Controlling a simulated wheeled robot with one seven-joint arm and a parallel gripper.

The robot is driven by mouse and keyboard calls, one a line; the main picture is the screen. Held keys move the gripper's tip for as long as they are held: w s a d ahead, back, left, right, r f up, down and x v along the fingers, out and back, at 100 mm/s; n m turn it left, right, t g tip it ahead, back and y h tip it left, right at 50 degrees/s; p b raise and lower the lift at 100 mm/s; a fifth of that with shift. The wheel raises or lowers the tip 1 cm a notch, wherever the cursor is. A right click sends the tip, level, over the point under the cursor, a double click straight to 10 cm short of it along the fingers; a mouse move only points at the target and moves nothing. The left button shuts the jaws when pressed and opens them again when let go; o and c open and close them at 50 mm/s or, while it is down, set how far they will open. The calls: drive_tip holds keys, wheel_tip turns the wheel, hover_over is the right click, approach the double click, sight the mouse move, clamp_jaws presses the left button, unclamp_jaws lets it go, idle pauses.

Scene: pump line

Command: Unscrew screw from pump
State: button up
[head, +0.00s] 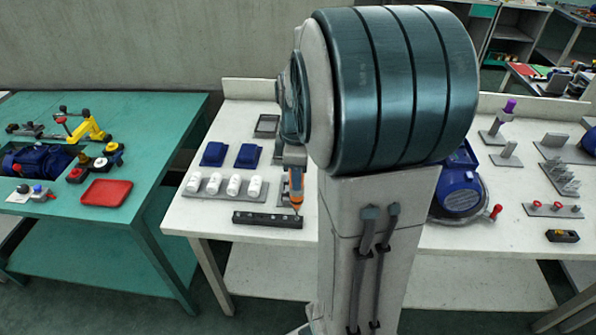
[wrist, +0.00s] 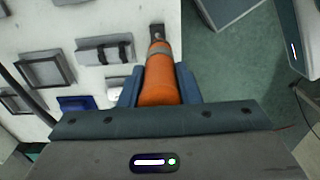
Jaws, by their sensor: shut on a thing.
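My gripper (wrist: 159,82) is shut on an orange tool (wrist: 160,88) with a grey band, likely a screwdriver; its jaws are on both sides of the tool. In the head view the tool (head: 296,188) points down, its tip close to the right end of a black block (head: 266,220). I cannot tell whether the tip touches the block. The blue pump (head: 460,193) is on the white table to the right, partly hidden behind my arm. A red-tipped part (head: 495,212) is at its right side. I cannot make out the screw.
White cylinders (head: 234,184) on a grey plate and dark blue blocks (head: 248,156) are left of my gripper. A green table (head: 140,225) with a red tray (head: 105,193) stands at the left. Metal fixtures (head: 556,176) occupy the right of the white table.

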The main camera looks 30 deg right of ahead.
drive_tip(key=shift+s+a, duration=0.5)
drive_tip(key=shift+s, duration=0.25)
drive_tip(key=shift+r, duration=0.15)
idle(0.4)
drive_tip(key=shift+r+p, duration=1.05)
drive_tip(key=shift+r, duration=0.35)
drive_tip(key=shift+r+p, duration=1.5)
drive_tip(key=shift+r, duration=0.5)
